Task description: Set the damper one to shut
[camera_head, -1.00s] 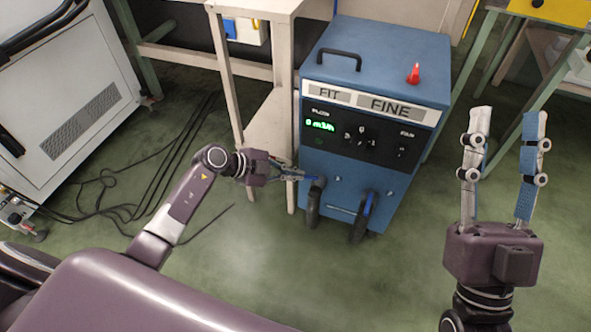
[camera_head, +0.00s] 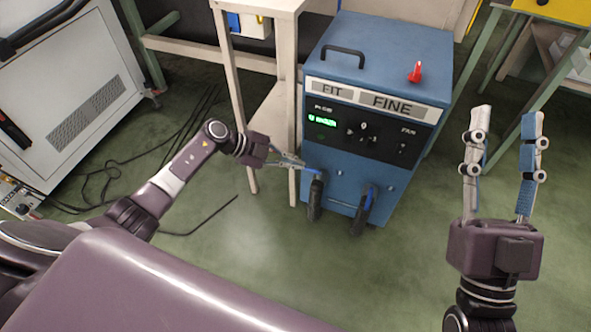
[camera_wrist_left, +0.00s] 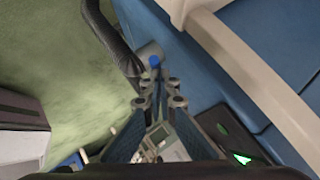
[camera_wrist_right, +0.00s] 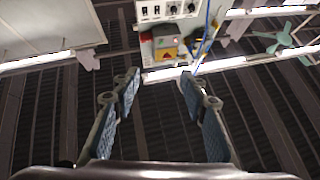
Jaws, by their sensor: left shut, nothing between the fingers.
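The blue fume unit (camera_head: 375,50) has two dark hoses at the lower part of its front. The left hose (camera_head: 314,200) and the right hose (camera_head: 361,212) each leave a stub. A blue lever (camera_head: 372,197) shows on the right stub. My left gripper (camera_head: 310,168) is shut and empty, with its fingertips close to the left stub. In the left wrist view, a small blue part (camera_wrist_left: 155,61) shows at the grey collar (camera_wrist_left: 148,50), just beyond the fingertips. I cannot tell whether they touch. My right gripper (camera_head: 503,115) is open and empty, away from the unit.
A pale wooden stand (camera_head: 275,115) is close to the left side of the unit, beside my left gripper. A red part (camera_head: 416,71) and a black handle (camera_head: 344,58) are on the unit's top. Cables (camera_head: 110,165) lie on the green floor at left.

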